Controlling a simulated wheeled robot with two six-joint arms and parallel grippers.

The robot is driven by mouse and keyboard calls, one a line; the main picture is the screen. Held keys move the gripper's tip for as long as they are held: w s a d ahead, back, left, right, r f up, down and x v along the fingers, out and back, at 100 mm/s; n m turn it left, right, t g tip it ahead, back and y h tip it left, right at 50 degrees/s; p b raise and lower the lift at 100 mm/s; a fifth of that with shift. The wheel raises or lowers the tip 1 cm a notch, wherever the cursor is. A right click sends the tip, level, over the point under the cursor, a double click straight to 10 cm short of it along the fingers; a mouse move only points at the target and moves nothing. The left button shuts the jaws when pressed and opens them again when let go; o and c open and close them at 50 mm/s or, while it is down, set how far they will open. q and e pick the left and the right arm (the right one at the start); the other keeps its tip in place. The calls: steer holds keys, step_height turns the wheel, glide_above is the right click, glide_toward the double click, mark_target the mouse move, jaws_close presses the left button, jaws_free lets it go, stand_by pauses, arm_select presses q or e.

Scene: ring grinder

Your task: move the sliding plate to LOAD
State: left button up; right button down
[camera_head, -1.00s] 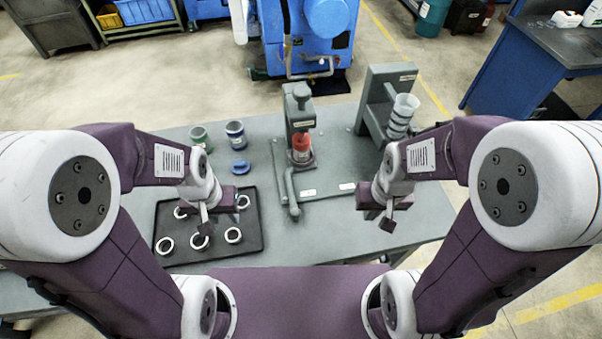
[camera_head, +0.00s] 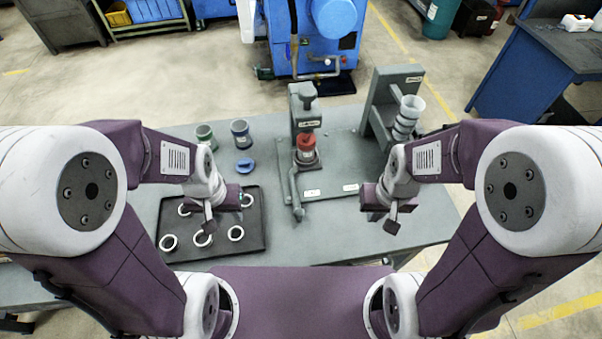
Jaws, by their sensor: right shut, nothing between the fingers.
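A grey fixture with an upright press head (camera_head: 304,110) stands on a flat base at the middle of the table. Below the head, a red-topped cup (camera_head: 306,147) sits on a small dark plate, which looks like the sliding plate (camera_head: 308,167). A grey handle (camera_head: 297,212) extends from its left side towards me. Two white labels lie on the base's front edge, too small to read. My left gripper (camera_head: 209,226) hangs over the black tray, its jaw opening unclear. My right gripper (camera_head: 391,227) is shut and empty, right of the base and apart from the handle.
A black tray (camera_head: 257,243) with several white rings lies at the left. A green-rimmed cup (camera_head: 206,135), a blue-rimmed cup (camera_head: 241,133) and a blue piece (camera_head: 244,167) stand behind it.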

arm_select(q)
steer(key=o, duration=0.3)
steer(key=shift+r, duration=0.15)
steer(key=shift+o, duration=0.2)
steer(key=m+g+b, duration=0.1)
steer(key=m+b, duration=0.1)
steer(key=m, duration=0.5)
glide_above(299, 210)
steer(key=f, duration=0.4)
steer(key=shift+w+d+f, duration=0.1)
steer(key=shift+w+f, duration=0.1)
steer(key=shift+s+d+r, duration=0.1)
steer(key=shift+s+d, duration=0.05)
steer(key=shift+s, duration=0.25)
steer(key=f, duration=0.8)
steer(key=shift+w+a+p, duration=0.15)
steer(key=shift+a+p, duration=0.05)
steer(key=shift+p, duration=0.15)
steer(key=shift+f, duration=0.3)
steer(key=shift+a+f, duration=0.1)
steer(key=shift+f, duration=0.1)
jaws_close()
